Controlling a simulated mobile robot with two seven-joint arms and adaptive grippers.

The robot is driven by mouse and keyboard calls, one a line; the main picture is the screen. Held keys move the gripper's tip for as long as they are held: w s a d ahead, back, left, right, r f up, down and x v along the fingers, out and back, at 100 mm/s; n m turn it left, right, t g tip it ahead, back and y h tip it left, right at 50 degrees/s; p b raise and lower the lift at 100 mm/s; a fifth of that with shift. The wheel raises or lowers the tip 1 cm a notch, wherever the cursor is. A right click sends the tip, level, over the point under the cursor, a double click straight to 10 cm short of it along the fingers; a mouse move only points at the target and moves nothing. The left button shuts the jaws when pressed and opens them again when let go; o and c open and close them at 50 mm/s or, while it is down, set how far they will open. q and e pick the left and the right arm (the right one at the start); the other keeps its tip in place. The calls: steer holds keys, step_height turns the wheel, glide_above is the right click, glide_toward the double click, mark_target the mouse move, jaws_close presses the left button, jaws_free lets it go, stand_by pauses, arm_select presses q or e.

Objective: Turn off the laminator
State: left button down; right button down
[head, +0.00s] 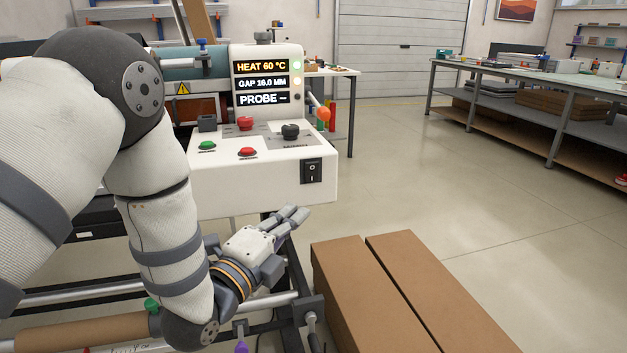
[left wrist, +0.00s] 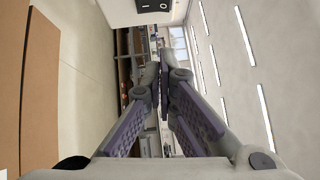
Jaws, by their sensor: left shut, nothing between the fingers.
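The laminator (head: 262,190) stands at the centre left with a white control box. Its display (head: 262,83) reads "HEAT 60 °C", "GAP 16.0 MM" and "PROBE", with lit lamps beside the upper lines. A black rocker switch (head: 312,170), marked O above and I below, is on the box's front face. The switch also shows in the left wrist view (left wrist: 153,5), cut by the top edge. Which side is pressed I cannot tell. My left gripper (head: 297,214) is shut and empty, below the switch and apart from it; its fingertips meet in the left wrist view (left wrist: 164,72).
The panel top has a green button (head: 207,146), red buttons and a black knob (head: 290,131). An orange-red ball-ended lever (head: 323,114) is at the right side. Long brown boxes (head: 345,290) lie at front right. Open floor (head: 450,190) extends right to a workbench (head: 560,86).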

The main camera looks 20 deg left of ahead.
mark_target(312, 177)
arm_select(q)
steer(key=x, duration=0.4)
steer(key=a+x, duration=0.1)
steer(key=x, duration=0.2)
steer(key=a+x, duration=0.1)
steer(key=x, duration=0.3)
steer(key=shift+w+r+b, duration=0.1)
steer(key=shift+w+b, duration=0.3)
steer(key=shift+w, duration=0.15)
steer(key=shift+w+a+r, duration=0.1)
steer(key=shift+w+a, duration=0.15)
steer(key=shift+w+a+r, duration=0.1)
steer(key=shift+w+r, duration=0.1)
steer(key=shift+r, duration=0.1)
steer(key=shift+w+a+f, duration=0.1)
steer(key=shift+f, duration=0.05)
